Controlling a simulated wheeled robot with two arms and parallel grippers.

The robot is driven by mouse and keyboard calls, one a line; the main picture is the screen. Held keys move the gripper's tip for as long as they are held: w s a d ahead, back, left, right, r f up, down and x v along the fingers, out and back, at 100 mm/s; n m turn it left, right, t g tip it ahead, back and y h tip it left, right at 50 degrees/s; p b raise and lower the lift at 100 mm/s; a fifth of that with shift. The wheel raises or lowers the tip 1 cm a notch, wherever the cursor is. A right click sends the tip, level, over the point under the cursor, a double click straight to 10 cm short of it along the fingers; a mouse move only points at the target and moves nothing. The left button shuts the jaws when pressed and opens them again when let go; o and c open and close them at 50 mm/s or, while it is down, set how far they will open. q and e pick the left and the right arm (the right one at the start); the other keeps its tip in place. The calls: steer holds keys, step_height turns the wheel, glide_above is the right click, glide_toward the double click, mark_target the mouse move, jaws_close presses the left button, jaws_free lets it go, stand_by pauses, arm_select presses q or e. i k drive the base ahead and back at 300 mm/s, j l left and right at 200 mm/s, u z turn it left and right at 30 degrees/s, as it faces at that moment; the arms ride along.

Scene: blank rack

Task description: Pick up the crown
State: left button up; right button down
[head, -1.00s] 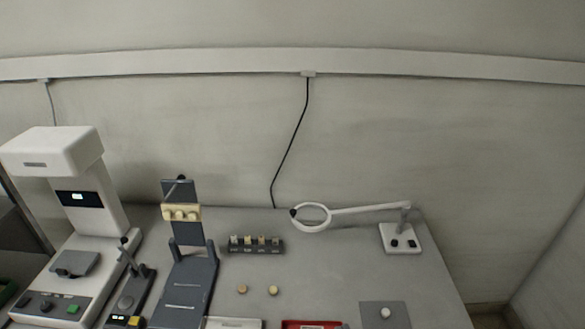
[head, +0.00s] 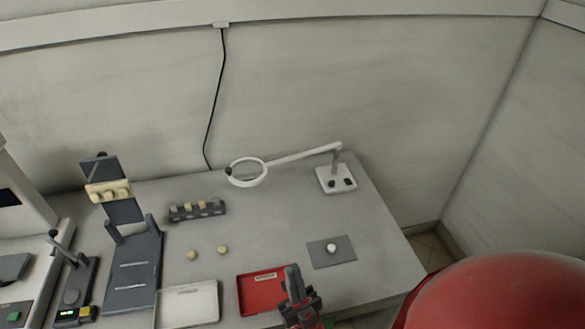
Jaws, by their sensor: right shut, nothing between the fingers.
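A small white rounded piece that looks like the crown (head: 331,248) rests on a dark grey square pad (head: 320,260) at the right of the bench. Two small yellowish pieces, one on the left (head: 192,255) and one on the right (head: 222,250), lie on the bare bench top. My right gripper (head: 292,272) is at the bottom of the head view, over the right part of the red tray (head: 252,297). It is shut and empty, left of the pad and nearer to me. My left gripper is not in view.
A white tray (head: 187,305) lies left of the red one. A rack of small pieces (head: 197,211) stands behind. A ring magnifier (head: 247,172) reaches over the back from its white base (head: 337,180). A dark stand (head: 132,265) is at left. Bench around the pad is clear.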

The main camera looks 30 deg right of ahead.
mark_target(331, 247)
steer(key=l+z, duration=0.1)
steer(key=z, duration=0.25)
steer(key=l+z, duration=0.1)
steer(key=z, duration=0.2)
steer(key=l+z, duration=0.1)
steer(key=z, duration=0.25)
steer(key=k, duration=0.05)
